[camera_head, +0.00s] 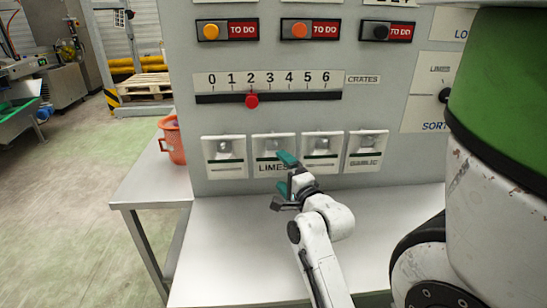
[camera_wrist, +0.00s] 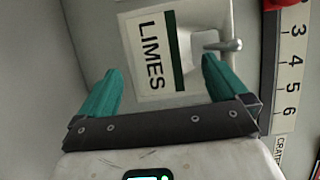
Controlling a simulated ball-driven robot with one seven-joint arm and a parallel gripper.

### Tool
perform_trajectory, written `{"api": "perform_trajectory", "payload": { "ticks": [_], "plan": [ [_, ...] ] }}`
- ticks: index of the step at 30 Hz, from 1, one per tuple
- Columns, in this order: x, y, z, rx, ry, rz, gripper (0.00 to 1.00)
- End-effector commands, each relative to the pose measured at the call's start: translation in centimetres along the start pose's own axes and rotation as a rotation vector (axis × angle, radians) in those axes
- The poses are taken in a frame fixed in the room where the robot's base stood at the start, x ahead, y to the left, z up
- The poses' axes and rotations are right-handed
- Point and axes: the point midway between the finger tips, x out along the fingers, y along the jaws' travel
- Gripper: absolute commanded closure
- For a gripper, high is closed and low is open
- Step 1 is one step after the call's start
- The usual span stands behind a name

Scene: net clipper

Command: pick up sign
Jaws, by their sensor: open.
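The sign is a white LIMES plate with a dark green stripe, hanging on the grey panel. In the head view the LIMES sign (camera_head: 272,168) is second from left in a row of similar signs, partly covered by my gripper. My gripper (camera_head: 284,172) has teal fingers and is in front of its lower right part. In the wrist view the LIMES sign (camera_wrist: 152,62) appears turned sideways, beyond and between the fingertips of my open gripper (camera_wrist: 160,75). A grey metal peg or knob (camera_wrist: 230,45) shows beside it. I see nothing held between the fingers.
More signs hang beside it, one at left (camera_head: 224,172) and others at right, including GARLIC (camera_head: 366,160). Above is a crates slider with a red knob (camera_head: 252,101). A steel table (camera_head: 235,240) extends below the panel. An orange bucket (camera_head: 172,140) stands at left.

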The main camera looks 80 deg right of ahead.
Motion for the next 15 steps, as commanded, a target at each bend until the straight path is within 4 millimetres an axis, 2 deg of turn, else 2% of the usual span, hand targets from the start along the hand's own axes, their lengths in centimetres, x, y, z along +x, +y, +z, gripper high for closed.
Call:
{"api": "perform_trajectory", "payload": {
  "ticks": [5, 12, 15],
  "plan": [
    [1.2, 0.0, 0.1, 0.001, 0.000, 0.001, 0.00],
    [4.6, 0.1, 0.3, 0.001, 0.001, -0.001, 0.00],
    [5.4, 0.2, 0.3, 0.001, 0.001, 0.001, 0.00]
  ]
}}
